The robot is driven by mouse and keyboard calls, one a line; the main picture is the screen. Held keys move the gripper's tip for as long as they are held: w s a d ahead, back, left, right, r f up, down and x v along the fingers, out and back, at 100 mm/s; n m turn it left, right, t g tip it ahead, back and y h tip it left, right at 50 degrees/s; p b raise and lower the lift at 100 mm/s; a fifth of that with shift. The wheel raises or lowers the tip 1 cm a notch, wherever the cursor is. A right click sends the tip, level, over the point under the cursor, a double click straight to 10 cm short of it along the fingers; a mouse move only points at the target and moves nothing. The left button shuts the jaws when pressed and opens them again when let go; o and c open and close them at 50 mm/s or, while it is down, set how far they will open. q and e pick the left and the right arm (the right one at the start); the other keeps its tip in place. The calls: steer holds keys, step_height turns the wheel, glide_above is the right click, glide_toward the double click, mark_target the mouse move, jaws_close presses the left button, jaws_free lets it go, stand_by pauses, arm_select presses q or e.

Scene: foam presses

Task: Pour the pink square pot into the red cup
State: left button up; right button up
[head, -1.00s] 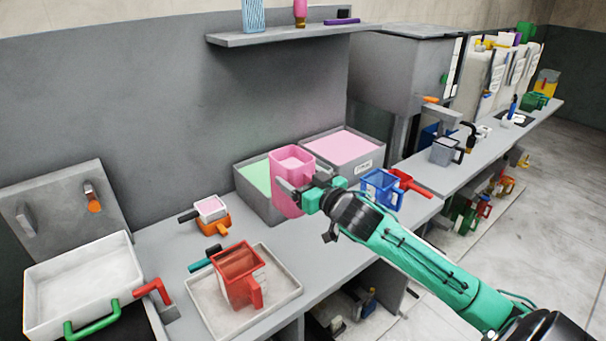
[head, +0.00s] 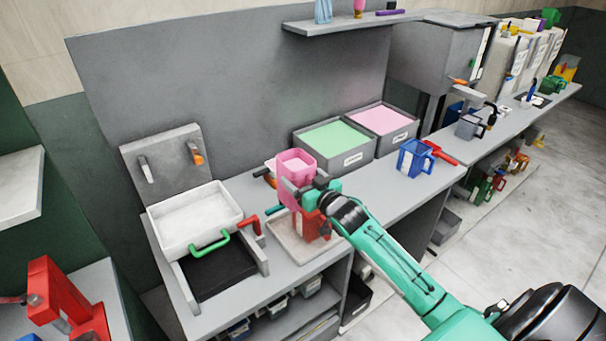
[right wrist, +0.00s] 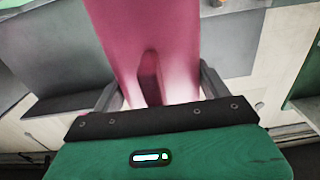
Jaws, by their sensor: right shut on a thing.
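The pink square pot (head: 297,163) is held upright in my right gripper (head: 308,186), at its handle side. In the right wrist view the pot (right wrist: 145,30) fills the space ahead, with its handle between the two fingers. The red cup (head: 311,228) stands on the pale tray (head: 289,245), under and behind the pot and gripper in the head view, so it is mostly hidden. The pot appears above the cup; the exact gap cannot be told. The pot's inside looks pink. My left gripper is not in view.
A green-filled bin (head: 331,139) and a pink-filled bin (head: 383,121) stand behind. A blue pitcher (head: 413,157) is to the right. A white basin (head: 194,218) with a green handle is to the left. A shelf (head: 345,23) hangs on the wall. The counter's front right is clear.

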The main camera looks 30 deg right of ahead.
steer(key=shift+f+m, duration=0.2)
steer(key=shift+m, duration=0.2)
steer(key=shift+a+f+m+b, duration=0.15)
steer(key=shift+a+m+b, duration=0.2)
steer(key=shift+m, duration=0.15)
steer(key=shift+f+m, duration=0.15)
steer(key=shift+m, duration=0.25)
steer(key=shift+a+f+m+b, duration=0.15)
steer(key=shift+m+b, duration=0.15)
steer(key=shift+a+m, duration=0.3)
steer(key=shift+m, duration=0.8)
steer(key=shift+a+f+m+b, duration=0.1)
steer(key=shift+f+m+b, duration=0.15)
steer(key=shift+m+b, duration=0.55)
steer(key=shift+f+m+b, duration=0.3)
steer(key=shift+m, duration=0.8)
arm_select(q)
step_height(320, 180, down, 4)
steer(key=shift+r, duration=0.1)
arm_select(e)
steer(key=shift+f+m, duration=0.15)
steer(key=shift+m, duration=0.15)
